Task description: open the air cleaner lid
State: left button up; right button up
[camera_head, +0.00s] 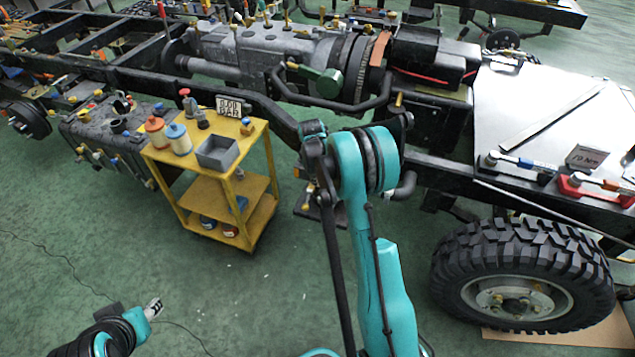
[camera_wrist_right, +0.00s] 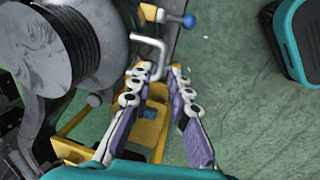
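In the right wrist view, a round black ribbed body (camera_wrist_right: 82,30) with a shiny grey face (camera_wrist_right: 40,45) fills the upper left; it may be the air cleaner, but I cannot tell for sure. A pale bent rod handle (camera_wrist_right: 150,45) stands beside it, its lower end near my fingertips. My right gripper (camera_wrist_right: 157,78) is open, its two purple-padded fingers apart; I cannot tell whether either touches the rod. In the head view my right arm hides that gripper. My left gripper (camera_head: 153,308) is low at the left, over the floor, away from the chassis; its finger gap is unclear.
A yellow cart (camera_head: 205,185) with bottles and a grey bin (camera_head: 218,152) stands left of my right arm. The chassis rail (camera_head: 270,108) and engine (camera_head: 265,50) lie behind. A large tyre (camera_head: 525,275) is at the right. A blue-knobbed lever (camera_wrist_right: 188,20) is near the rod. The front floor is clear.

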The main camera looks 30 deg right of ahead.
jog(key=shift+w+d+f, duration=0.1)
jog(key=shift+d+f, duration=0.05)
jog(key=shift+f, duration=0.8)
grip_shut()
